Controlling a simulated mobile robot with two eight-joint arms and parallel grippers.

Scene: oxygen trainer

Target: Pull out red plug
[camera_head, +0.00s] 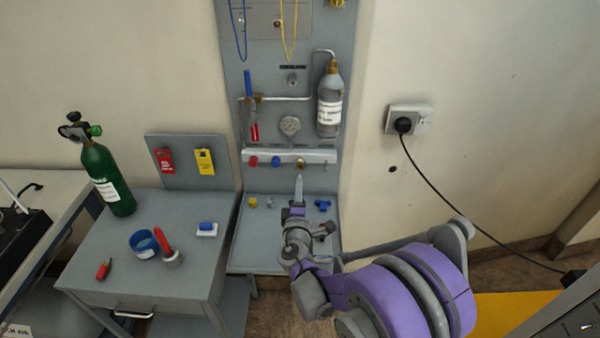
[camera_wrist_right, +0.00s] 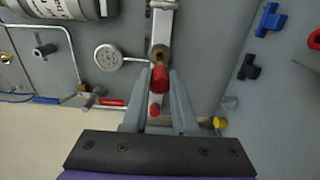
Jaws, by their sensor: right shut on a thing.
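My right gripper (camera_head: 299,180) is in front of the grey manifold bar (camera_head: 315,156) on the panel. In the wrist view my right gripper (camera_wrist_right: 160,85) has its two fingers shut on a red plug (camera_wrist_right: 160,78). Right by the plug is a brass port (camera_wrist_right: 158,54) with a dark opening, which also shows in the head view (camera_head: 300,164). I cannot tell how wide any gap between plug and port is. The gripper hides the held plug in the head view. Another red piece (camera_head: 253,161) and a blue one (camera_head: 276,161) sit on the bar. My left gripper is not in view.
A gauge (camera_head: 290,125) and a grey cylinder (camera_head: 330,98) are on the panel above the bar. A table (camera_head: 190,270) with a green cylinder (camera_head: 107,178) stands left.

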